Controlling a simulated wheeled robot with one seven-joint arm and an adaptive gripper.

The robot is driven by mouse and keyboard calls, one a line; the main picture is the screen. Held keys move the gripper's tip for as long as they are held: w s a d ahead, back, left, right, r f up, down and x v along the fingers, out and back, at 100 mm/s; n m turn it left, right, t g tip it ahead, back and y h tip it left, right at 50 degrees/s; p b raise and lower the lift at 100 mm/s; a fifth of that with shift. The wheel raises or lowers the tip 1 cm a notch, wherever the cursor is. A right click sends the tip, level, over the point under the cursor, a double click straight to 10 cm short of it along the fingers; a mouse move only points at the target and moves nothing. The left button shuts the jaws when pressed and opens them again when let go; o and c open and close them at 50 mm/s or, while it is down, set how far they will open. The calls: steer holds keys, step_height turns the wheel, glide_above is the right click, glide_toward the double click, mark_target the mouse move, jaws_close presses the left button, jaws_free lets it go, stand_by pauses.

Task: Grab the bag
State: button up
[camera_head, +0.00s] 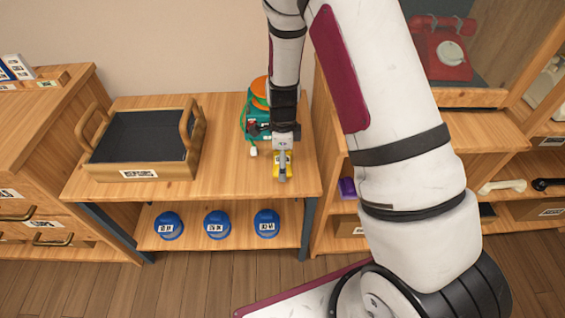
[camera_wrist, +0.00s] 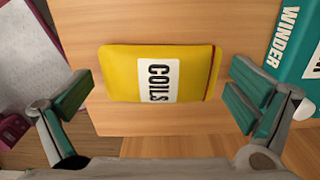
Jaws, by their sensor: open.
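A yellow bag (camera_wrist: 120,73) with a white label reading "COILS" lies flat on the wooden table. In the wrist view it sits between the two fingers of my gripper (camera_wrist: 160,105), with a gap on each side. In the head view my gripper (camera_head: 284,160) is above the bag (camera_head: 277,170) and hides part of it. My gripper is open and holds nothing. How high the fingers are above the table is hard to tell.
A teal winder (camera_wrist: 300,50) stands close beside the right finger; it also shows behind my gripper in the head view (camera_head: 250,120). A wooden tray (camera_head: 190,150) with handles stands at the table's left.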

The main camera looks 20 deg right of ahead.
steer(key=c, duration=1.2)
steer(key=shift+o, duration=0.2)
steer(key=shift+r, duration=0.15)
